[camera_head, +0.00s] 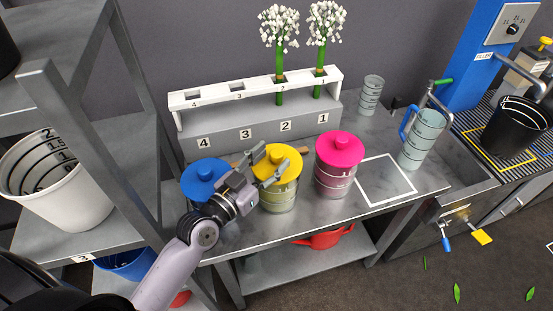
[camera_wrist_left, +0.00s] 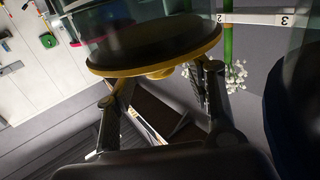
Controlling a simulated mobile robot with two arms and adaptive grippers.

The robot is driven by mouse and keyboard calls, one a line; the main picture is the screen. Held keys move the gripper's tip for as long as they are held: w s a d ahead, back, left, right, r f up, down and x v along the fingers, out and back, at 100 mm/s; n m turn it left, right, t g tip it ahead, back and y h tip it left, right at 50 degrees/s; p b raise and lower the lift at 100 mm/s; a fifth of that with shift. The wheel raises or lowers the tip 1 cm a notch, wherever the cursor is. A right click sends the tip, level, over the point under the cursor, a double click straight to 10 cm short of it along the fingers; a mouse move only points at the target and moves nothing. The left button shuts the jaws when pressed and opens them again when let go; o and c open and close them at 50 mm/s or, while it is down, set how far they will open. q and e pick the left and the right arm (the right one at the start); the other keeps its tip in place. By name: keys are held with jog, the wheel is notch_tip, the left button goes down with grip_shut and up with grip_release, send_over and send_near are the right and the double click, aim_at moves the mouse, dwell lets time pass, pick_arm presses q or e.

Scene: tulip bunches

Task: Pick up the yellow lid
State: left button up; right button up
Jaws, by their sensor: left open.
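The yellow lid (camera_head: 284,164) sits on top of a clear ringed container (camera_head: 279,198) on the metal table, between the blue and pink lids. My left gripper (camera_head: 266,167) comes in from the left, its open fingers at the lid. In the left wrist view, where the scene appears upside down, the yellow lid's edge (camera_wrist_left: 205,50) and its knob (camera_wrist_left: 160,74) show between the two open fingers of the gripper (camera_wrist_left: 168,78). I cannot tell whether the fingers touch the lid. My right gripper is not in view.
A blue-lidded container (camera_head: 205,170) stands close at the left, and a pink-lidded one (camera_head: 340,150) close at the right. Behind is a white numbered rack (camera_head: 255,88) holding two white flower bunches. A white-outlined square (camera_head: 386,180) on the table is empty. A shelf post (camera_head: 85,150) stands at left.

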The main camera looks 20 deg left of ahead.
pick_arm(q)
jog(key=shift+x, duration=1.5)
jog(key=shift+s, duration=0.1)
jog(key=shift+c, duration=0.5)
grip_shut()
